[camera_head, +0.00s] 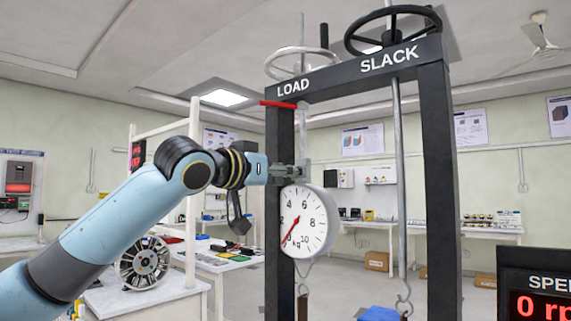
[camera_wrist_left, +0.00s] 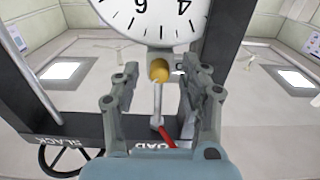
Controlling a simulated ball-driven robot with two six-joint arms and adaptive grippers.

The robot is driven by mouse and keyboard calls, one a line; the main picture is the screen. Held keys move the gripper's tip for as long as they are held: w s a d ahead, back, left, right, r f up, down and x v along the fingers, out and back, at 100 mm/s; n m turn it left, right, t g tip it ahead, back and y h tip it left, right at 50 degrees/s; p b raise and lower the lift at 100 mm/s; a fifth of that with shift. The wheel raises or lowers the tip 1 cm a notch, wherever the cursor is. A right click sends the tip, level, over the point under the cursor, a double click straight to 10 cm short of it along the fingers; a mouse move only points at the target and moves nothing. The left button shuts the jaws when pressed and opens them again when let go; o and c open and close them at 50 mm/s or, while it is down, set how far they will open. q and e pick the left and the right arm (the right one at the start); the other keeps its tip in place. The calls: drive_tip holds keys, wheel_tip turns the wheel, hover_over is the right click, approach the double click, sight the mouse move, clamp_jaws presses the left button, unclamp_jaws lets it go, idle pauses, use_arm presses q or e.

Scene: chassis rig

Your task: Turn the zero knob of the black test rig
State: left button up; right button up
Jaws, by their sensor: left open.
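The black test rig (camera_head: 443,180) stands ahead, with a round white dial (camera_head: 305,222) hanging at its left post. The dial also shows upside down in the left wrist view (camera_wrist_left: 157,18). A small brass-yellow knob (camera_wrist_left: 159,70) sits at the dial's edge in the wrist view, on a grey mount. I take it for the zero knob; I cannot make it out in the head view. My left gripper (camera_head: 302,171) is at the top of the dial. In the wrist view its open fingers (camera_wrist_left: 160,82) stand either side of the knob, with gaps visible. My right gripper is not in view.
Two handwheels top the rig, a pale one (camera_head: 303,50) at LOAD and a black one (camera_head: 393,30) at SLACK. A red bar (camera_head: 278,104) sticks out from the left post. A vertical rod (camera_head: 398,170) and a speed display (camera_head: 540,285) stand to the right.

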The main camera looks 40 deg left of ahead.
use_arm(q)
drive_tip(key=shift+w, duration=0.1)
drive_tip(key=shift+c, duration=0.3)
clamp_jaws()
drive_tip(key=shift+m+p, duration=0.5)
drive_tip(key=shift+o, duration=0.3)
unclamp_jaws()
